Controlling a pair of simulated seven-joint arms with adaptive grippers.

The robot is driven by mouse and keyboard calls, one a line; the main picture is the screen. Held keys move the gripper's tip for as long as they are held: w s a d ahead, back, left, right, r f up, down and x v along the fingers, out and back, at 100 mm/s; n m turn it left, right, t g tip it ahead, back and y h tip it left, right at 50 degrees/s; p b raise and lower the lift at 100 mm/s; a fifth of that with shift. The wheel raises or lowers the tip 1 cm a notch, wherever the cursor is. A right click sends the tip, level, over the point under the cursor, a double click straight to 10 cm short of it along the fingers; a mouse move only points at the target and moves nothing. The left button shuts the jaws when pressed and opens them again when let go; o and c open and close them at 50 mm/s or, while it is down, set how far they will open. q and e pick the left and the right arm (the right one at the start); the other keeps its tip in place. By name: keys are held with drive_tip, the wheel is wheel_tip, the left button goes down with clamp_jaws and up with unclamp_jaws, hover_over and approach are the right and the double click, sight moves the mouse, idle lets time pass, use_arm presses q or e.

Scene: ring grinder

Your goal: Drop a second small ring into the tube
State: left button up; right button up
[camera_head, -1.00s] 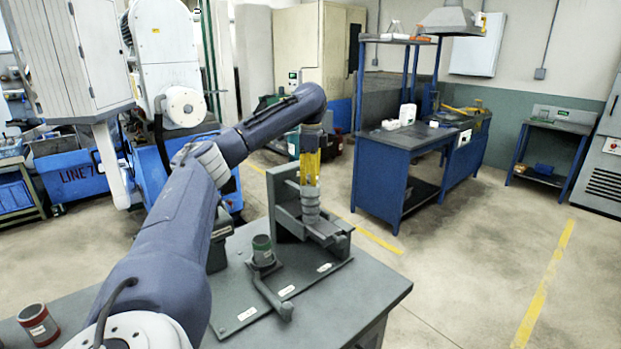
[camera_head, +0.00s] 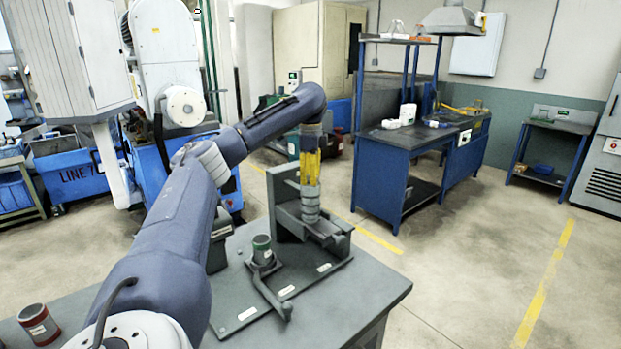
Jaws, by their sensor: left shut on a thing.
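My left gripper (camera_head: 310,182) has yellow fingers and points straight down over the grey fixture at the table's far side. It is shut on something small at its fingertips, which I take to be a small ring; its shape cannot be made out. Directly below the fingertips stands a grey ribbed upright cylinder (camera_head: 310,208), apparently the tube, in front of the fixture's upright plate (camera_head: 284,196). I cannot tell whether the fingers touch it. Its opening and inside are hidden. My right gripper is not in view.
A red-banded cup (camera_head: 38,325) stands at the table's left. The grey table (camera_head: 375,295) is clear at its right front. A blue workbench (camera_head: 400,150) stands farther off.

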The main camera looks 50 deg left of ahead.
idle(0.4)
use_arm(q)
drive_tip(key=o, duration=1.9)
drive_tip(key=shift+r, duration=3.5)
